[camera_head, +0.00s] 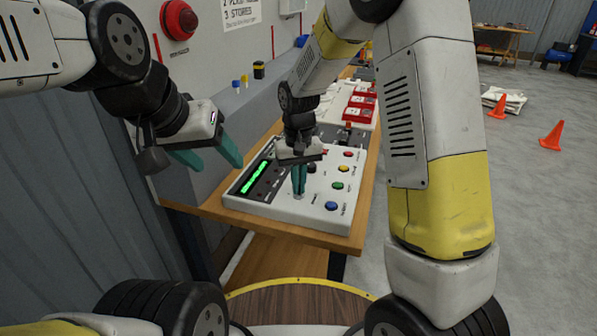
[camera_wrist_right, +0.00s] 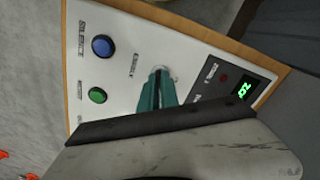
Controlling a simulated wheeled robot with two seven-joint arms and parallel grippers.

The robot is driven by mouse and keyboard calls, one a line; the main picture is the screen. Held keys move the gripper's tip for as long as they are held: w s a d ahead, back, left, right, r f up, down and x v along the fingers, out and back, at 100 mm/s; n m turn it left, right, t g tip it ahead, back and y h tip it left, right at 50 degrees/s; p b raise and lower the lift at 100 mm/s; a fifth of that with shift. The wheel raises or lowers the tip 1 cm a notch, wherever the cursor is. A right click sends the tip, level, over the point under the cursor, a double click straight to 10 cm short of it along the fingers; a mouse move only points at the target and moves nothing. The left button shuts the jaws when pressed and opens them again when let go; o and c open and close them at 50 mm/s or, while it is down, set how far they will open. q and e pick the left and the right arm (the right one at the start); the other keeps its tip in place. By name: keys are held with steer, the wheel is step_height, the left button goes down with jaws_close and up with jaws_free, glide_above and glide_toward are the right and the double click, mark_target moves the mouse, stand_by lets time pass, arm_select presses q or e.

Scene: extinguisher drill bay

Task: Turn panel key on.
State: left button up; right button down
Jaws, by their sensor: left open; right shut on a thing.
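A white control panel (camera_head: 277,207) lies on the wooden table, with a green-lit display (camera_head: 256,177) and several coloured buttons. My right gripper (camera_head: 299,194) points down at the panel's near part, its green fingers shut. In the right wrist view the fingers (camera_wrist_right: 157,88) are closed at a small pale round part, likely the key (camera_wrist_right: 173,73), which they mostly hide. I cannot tell which way the key is turned. The blue button (camera_wrist_right: 103,46) and green button (camera_wrist_right: 97,95) show beside it. My left gripper (camera_head: 207,160) is open and empty, left of the panel and above it.
The wooden table (camera_head: 340,243) runs away along the wall. Red boxes (camera_head: 359,104) stand farther along it. A red alarm (camera_head: 179,20) is on the wall near my left arm. Orange cones (camera_head: 552,136) stand on the open floor at right.

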steer(key=shift+m, duration=0.3)
steer(key=c, duration=1.6)
jaws_free()
step_height(320, 180, up, 7)
steer(key=shift+r, duration=0.45)
